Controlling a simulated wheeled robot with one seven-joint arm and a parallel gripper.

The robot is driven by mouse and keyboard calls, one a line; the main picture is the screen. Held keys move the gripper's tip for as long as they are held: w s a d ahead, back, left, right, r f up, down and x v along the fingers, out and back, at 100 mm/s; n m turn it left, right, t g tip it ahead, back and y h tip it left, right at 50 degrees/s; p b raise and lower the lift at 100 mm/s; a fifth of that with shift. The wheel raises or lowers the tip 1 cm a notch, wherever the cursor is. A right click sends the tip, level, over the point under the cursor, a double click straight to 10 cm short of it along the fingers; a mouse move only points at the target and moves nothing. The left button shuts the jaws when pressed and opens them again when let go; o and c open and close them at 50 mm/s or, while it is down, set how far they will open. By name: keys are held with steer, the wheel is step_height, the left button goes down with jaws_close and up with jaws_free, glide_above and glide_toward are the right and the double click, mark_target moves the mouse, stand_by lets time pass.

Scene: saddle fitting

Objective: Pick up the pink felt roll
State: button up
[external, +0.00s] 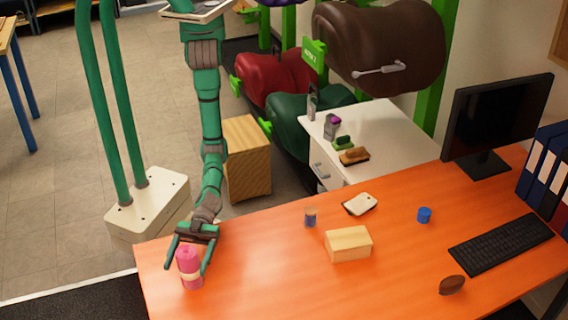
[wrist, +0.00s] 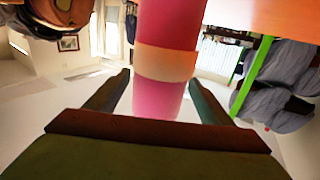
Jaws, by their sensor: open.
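The pink felt roll (external: 189,268) stands upright near the left end of the orange desk (external: 260,285), with a pale band around its middle. My gripper (external: 189,266) is low over the desk, its fingers open on either side of the roll. In the wrist view the roll (wrist: 165,95) rises between the two open fingers (wrist: 160,95), its pale band level with the fingertips. I cannot tell whether either finger touches it.
A wooden block (external: 348,244), a small jar (external: 311,217), a white dish-like item (external: 359,204) and a blue cup (external: 424,215) stand to the right on the desk. A keyboard (external: 502,243) and a monitor (external: 495,115) are at the far right. The desk's left edge is close to the roll.

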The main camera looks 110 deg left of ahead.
steer(key=shift+x, duration=0.95)
steer(key=c, duration=1.2)
